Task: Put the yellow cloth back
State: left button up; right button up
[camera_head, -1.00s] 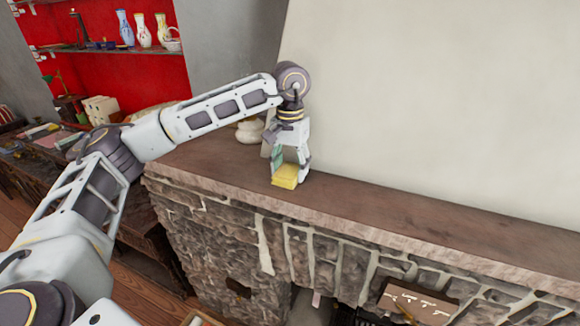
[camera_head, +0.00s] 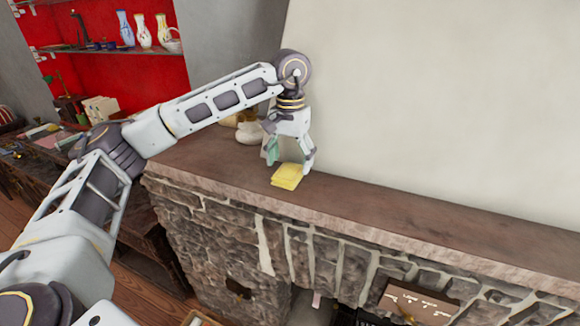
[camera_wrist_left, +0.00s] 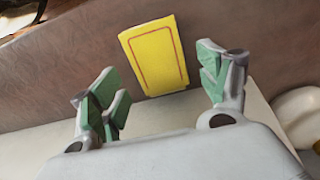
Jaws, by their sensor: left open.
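The yellow cloth (camera_head: 287,176) lies folded and flat on the brown mantel (camera_head: 400,215) above the stone fireplace. In the left wrist view the cloth (camera_wrist_left: 154,56) shows a thin red border line and lies beyond and between the spread fingers. My left gripper (camera_head: 290,163) is open and empty, just above and behind the cloth. It also shows in the left wrist view (camera_wrist_left: 160,88), with green pads on both fingers, apart from the cloth. My right gripper is not in view.
A white rounded object (camera_head: 249,132) stands on the mantel left of my gripper. The mantel to the right is clear up to the pale wall (camera_head: 430,100). A shelf with vases (camera_head: 143,30) and a cluttered table (camera_head: 40,150) are at the left.

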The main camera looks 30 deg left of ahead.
aim_at(290, 170)
pick_arm(q)
notch_tip(290, 170, up, 5)
jog(key=shift+r+b, duration=0.1)
jog(key=shift+b, duration=0.2)
jog(key=shift+r+p, duration=0.6)
jog(key=shift+r, duration=1.65)
